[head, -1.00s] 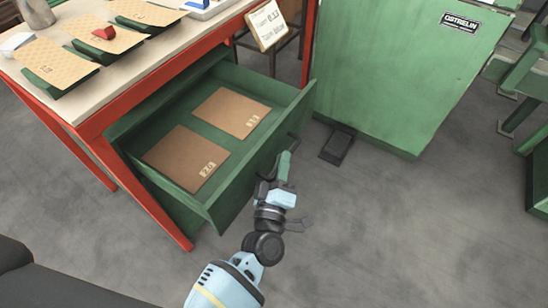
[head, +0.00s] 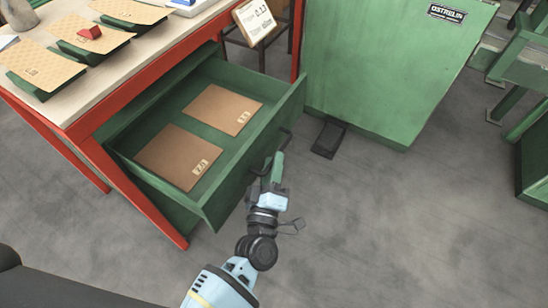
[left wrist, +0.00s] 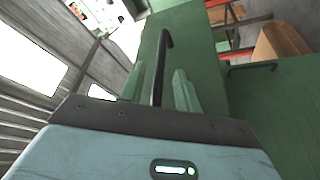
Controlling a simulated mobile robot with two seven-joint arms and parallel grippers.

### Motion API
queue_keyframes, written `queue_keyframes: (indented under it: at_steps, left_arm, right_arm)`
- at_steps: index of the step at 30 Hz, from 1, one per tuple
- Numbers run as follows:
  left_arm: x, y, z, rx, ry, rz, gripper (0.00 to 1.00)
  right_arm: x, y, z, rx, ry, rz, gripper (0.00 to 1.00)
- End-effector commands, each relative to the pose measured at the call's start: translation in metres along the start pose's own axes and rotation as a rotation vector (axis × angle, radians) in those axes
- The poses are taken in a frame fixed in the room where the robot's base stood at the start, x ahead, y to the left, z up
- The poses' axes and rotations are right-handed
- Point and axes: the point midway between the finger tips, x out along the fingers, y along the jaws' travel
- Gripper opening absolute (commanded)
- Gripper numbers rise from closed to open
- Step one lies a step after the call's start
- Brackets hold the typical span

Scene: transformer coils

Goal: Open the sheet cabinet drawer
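The green sheet cabinet drawer (head: 222,195) stands pulled out from under the red-framed table in the head view. Two brown sheets (head: 180,158) lie flat inside it. A dark bar handle (head: 287,139) is on the drawer's front; it also shows in the left wrist view (left wrist: 166,42). My left gripper (head: 276,160) is at this handle, outside the drawer front. In the left wrist view its two green fingers (left wrist: 160,84) stand apart, one on each side of the bar, with narrow gaps visible. My right gripper is not in view.
A green cabinet (head: 390,70) with a black pedal (head: 328,138) at its foot stands right of the drawer. The table top (head: 75,95) holds several sheets on green holders and a red piece (head: 89,32). Grey floor (head: 400,220) is clear at the lower right.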

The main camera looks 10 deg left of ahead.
Motion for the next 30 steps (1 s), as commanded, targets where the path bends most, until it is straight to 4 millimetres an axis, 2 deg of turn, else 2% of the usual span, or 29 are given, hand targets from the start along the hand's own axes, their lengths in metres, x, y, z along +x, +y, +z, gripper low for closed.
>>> queue_keyframes:
  at_steps: [6, 12, 30]
  left_arm:
    - [-0.037, 0.001, 0.0, 0.0, -0.003, -0.001, 0.33]
    - [-0.056, 0.0, 0.0, 0.0, -0.002, 0.0, 0.33]
    - [-0.06, 0.0, 0.0, -0.001, -0.001, 0.0, 0.33]
  right_arm:
    - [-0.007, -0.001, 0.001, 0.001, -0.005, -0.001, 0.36]
    - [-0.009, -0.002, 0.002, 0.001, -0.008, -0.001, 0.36]
    - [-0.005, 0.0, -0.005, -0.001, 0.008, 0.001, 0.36]
